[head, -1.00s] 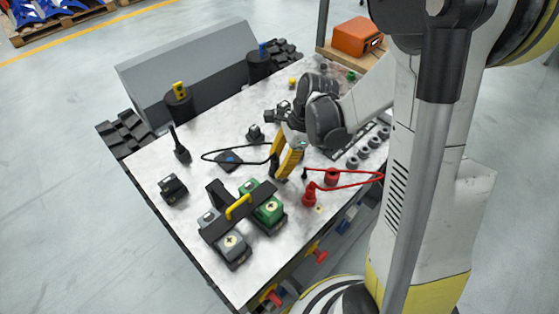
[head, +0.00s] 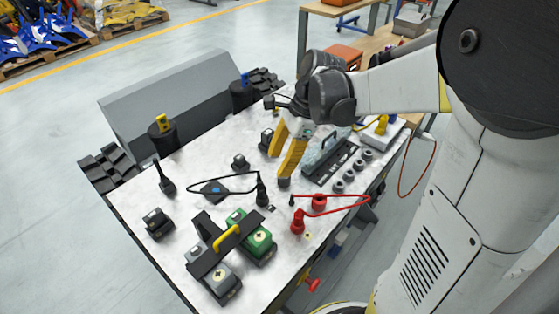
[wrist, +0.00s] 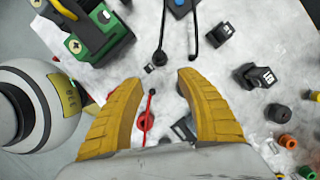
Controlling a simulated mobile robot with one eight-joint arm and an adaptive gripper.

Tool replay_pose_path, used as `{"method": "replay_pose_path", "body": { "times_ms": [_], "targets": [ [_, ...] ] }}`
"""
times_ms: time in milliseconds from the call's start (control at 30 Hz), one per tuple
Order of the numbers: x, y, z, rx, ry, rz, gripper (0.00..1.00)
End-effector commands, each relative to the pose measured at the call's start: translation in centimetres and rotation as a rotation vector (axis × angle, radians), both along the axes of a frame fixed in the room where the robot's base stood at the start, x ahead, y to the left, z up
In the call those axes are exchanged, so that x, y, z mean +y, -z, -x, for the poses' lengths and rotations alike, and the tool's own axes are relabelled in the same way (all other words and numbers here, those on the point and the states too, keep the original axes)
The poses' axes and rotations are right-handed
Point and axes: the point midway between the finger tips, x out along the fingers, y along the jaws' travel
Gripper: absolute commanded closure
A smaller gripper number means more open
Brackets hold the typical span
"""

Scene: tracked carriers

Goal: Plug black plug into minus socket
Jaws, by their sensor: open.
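The black plug (head: 262,190) stands upright on the table at the end of a black cable loop. It also shows in the wrist view (wrist: 160,57), just beyond my fingertips, beside a small dark square patch. I cannot tell whether it sits in the minus socket, because its base hides what is under it. My gripper (head: 278,164) has yellow fingers spread apart, with nothing held between them. It is above and to the right of the plug in the head view, clear of it. In the wrist view my gripper (wrist: 160,80) shows both fingertips apart.
A red plug (head: 298,224) and a red socket piece (head: 319,202) with a red cable stand close by on the right. The battery carrier with a yellow handle (head: 227,238) stands in front. A small blue-marked device (head: 214,192) lies left. Grey cylinders (head: 350,175) line the right.

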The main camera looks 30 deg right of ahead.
Motion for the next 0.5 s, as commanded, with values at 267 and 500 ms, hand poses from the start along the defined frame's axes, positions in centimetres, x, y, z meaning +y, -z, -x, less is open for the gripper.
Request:
{"method": "replay_pose_path", "body": {
  "times_ms": [267, 500],
  "targets": [
    [0.6, -0.5, -0.3, -0.002, -0.063, 0.034, 1.0],
    [2.8, -1.5, -0.9, -0.017, -0.346, 0.187, 1.0]
  ]
}}
